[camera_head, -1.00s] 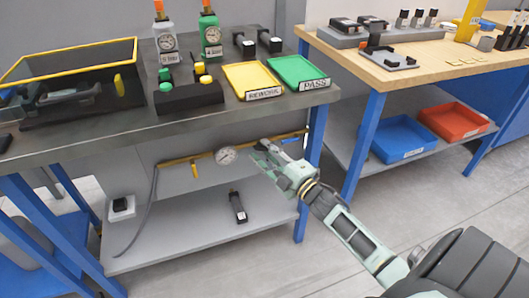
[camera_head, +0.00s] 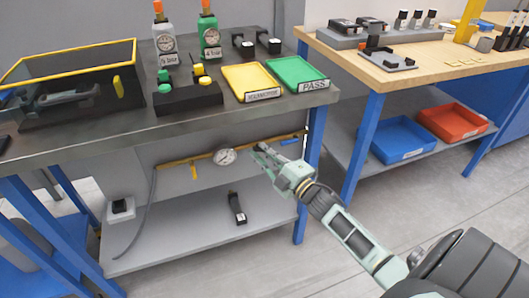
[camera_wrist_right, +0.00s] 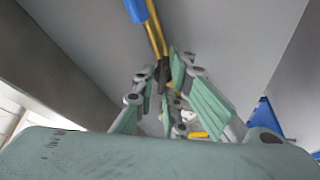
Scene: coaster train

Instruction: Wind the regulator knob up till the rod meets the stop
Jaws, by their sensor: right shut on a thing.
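A yellow pipe (camera_head: 180,162) runs under the dark bench, with a round white dial gauge (camera_head: 224,157) on it. My right gripper (camera_head: 262,149) is at this pipe, just right of the gauge. In the right wrist view the green-padded fingers (camera_wrist_right: 162,82) are closed around a small dark part at the end of the yellow pipe (camera_wrist_right: 152,30). This looks like the regulator knob, mostly hidden by the fingers. The rod and the stop cannot be made out. My left gripper is not in view.
The bench top (camera_head: 120,128) overhangs the pipe, and a bench leg (camera_head: 312,165) stands close right of my gripper. A lower shelf (camera_head: 190,230) holds a black device (camera_head: 237,208). A blue valve handle (camera_head: 290,142) sits on the pipe's right part.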

